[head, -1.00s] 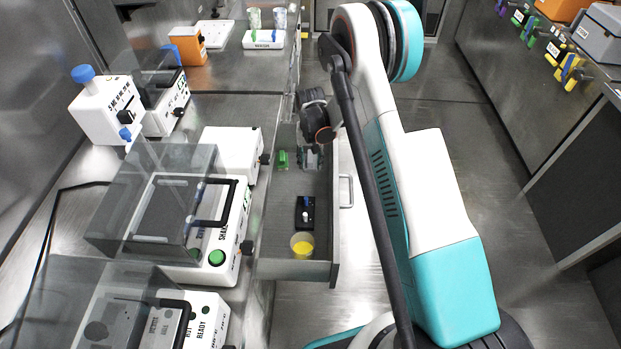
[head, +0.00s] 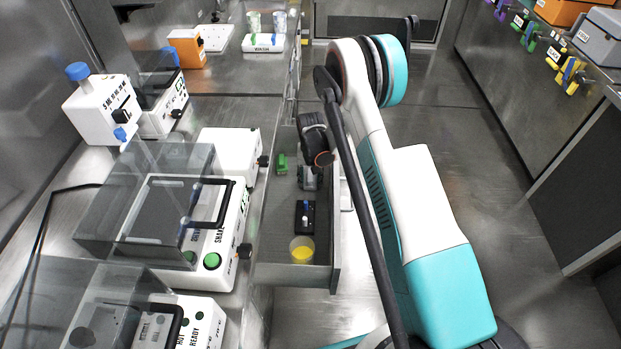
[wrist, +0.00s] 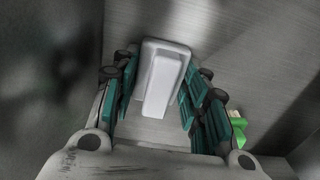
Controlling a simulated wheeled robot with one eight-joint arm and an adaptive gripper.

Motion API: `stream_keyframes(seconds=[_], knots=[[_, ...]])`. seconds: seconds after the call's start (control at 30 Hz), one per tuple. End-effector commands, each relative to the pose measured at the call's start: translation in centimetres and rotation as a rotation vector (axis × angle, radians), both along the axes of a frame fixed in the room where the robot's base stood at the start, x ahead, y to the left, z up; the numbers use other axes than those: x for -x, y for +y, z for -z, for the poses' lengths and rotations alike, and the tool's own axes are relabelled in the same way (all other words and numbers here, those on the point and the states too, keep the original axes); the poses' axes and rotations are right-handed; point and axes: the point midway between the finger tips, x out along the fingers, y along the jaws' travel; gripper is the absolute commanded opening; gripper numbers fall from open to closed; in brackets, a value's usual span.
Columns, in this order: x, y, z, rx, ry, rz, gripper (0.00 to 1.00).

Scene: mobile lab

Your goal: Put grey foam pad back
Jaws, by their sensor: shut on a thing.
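My gripper (head: 310,181) points down inside the open drawer (head: 281,270), between a green item and a small black item. In the wrist view, its teal-padded fingers (wrist: 163,82) stand on both sides of a pale grey block with a raised bar, apparently the grey foam pad (wrist: 163,88), and are shut on it. In the head view the held thing is too small and too covered by the gripper to make out clearly.
A green item (head: 282,164), also in the wrist view (wrist: 237,128), lies left of my gripper in the drawer. A black item (head: 305,219) and a cup of yellow stuff (head: 302,250) stand nearer the drawer front. A shaker device (head: 205,245) stands on the bench at left.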

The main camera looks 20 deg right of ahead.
Motion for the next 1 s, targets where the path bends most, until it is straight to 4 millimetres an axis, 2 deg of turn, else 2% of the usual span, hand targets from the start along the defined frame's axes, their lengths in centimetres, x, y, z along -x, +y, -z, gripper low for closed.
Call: stream_keyframes(seconds=[0.07, 0.1, 0.17, 0.57, 0.77, 1.0], knots=[[0.0, 0.0, 0.3, 0.000, 0.000, 0.000, 0.19], [0.0, 0.0, 0.2, 0.000, 0.000, 0.000, 0.50], [0.0, 0.0, 0.2, 0.000, 0.000, 0.000, 0.61], [0.0, 0.0, -0.2, 0.000, 0.000, 0.000, 0.61], [0.0, 0.0, -3.3, 0.000, 0.000, 0.000, 0.61], [0.0, 0.0, -8.3, 0.000, 0.000, 0.000, 0.61]])
